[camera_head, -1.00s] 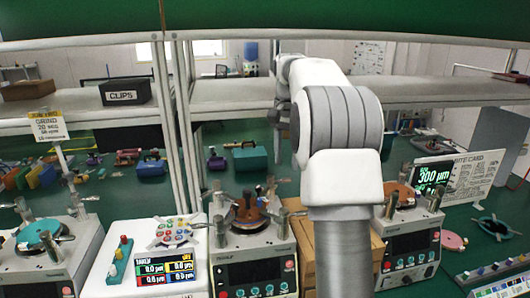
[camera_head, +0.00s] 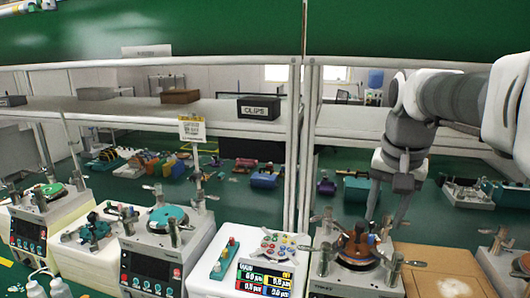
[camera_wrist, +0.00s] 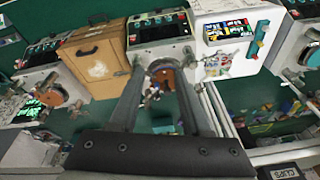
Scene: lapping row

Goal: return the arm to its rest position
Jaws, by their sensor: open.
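My gripper (camera_head: 385,218) hangs from the arm at the right in the head view, pointing down. Its two fingers are apart, with nothing held between them. They are over or close to the lapping machine with the brown plate (camera_head: 356,243); I cannot tell the exact gap. In the wrist view my gripper (camera_wrist: 160,68) shows its fingers spread, with the brown plate (camera_wrist: 166,76) seen between them. My arm is bent and reaches in from the right edge.
A wooden box (camera_head: 437,268) stands right of that machine. A white control panel (camera_head: 262,268) and a machine with a teal plate (camera_head: 167,218) stand to the left. A shelf with a black CLIPS box (camera_head: 260,108) runs behind. Its uprights (camera_head: 301,150) stand near the arm.

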